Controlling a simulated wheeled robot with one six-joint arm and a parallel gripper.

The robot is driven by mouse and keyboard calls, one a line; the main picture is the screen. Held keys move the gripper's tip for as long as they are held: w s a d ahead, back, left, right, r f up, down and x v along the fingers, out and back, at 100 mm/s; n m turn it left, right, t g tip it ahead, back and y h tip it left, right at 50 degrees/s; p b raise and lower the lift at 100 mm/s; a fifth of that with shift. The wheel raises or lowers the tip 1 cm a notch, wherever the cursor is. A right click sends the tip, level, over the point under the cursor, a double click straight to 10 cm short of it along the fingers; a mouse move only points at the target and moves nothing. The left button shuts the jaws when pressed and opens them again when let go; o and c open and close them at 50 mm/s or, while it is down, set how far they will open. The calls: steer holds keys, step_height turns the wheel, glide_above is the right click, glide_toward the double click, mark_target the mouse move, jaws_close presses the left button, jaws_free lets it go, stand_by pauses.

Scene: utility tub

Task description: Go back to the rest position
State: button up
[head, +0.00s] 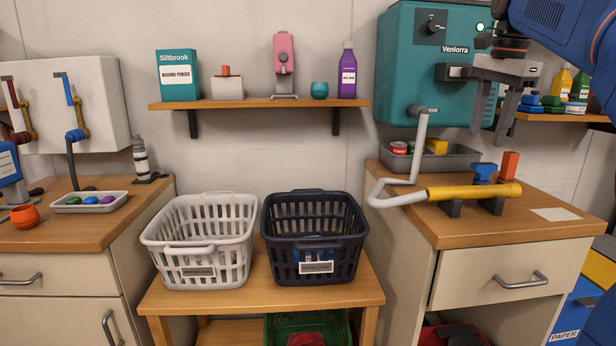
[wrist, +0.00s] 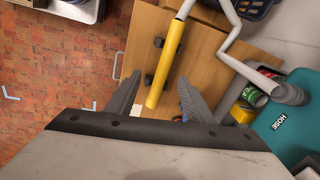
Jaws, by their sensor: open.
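My gripper (head: 489,132) hangs at the upper right in the head view, fingers pointing down, above the right counter. Its two fingers are apart with nothing between them. In the wrist view my gripper (wrist: 153,98) also shows open. The yellow tube (head: 474,191) lies on dark supports on the right counter, below my gripper and apart from it. In the wrist view the yellow tube (wrist: 167,62) appears between the fingers only because it lies beyond them. A grey hose (head: 398,200) runs from its left end up to the teal box (head: 408,60).
The teal box stands close left of my gripper. A grey tray (head: 452,160) with cans, and blue and orange blocks, stand on the right counter (head: 450,225). A white basket (head: 200,240) and a dark basket (head: 314,236) stand on the middle table. A shelf (head: 260,103) holds several items.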

steer(key=s+a+f+n+t, duration=0.1)
steer(key=s+a+f+n, duration=0.3)
steer(key=s+f, duration=0.4)
steer(key=s+a+f+n+t, duration=0.1)
steer(key=s+a+f+n, duration=0.4)
steer(key=s+f, duration=0.4)
steer(key=s+a+f+n+t, duration=0.1)
steer(key=s+a+f+n, duration=0.3)
steer(key=f, duration=1.6)
steer(key=s+n, duration=0.2)
steer(key=s, duration=0.2)
steer(key=shift+s+a+n, duration=0.3)
steer(key=shift+s+n, duration=0.05)
steer(key=shift+n, duration=0.05)
steer(key=shift+r, duration=0.1)
steer(key=shift+c, duration=0.6)
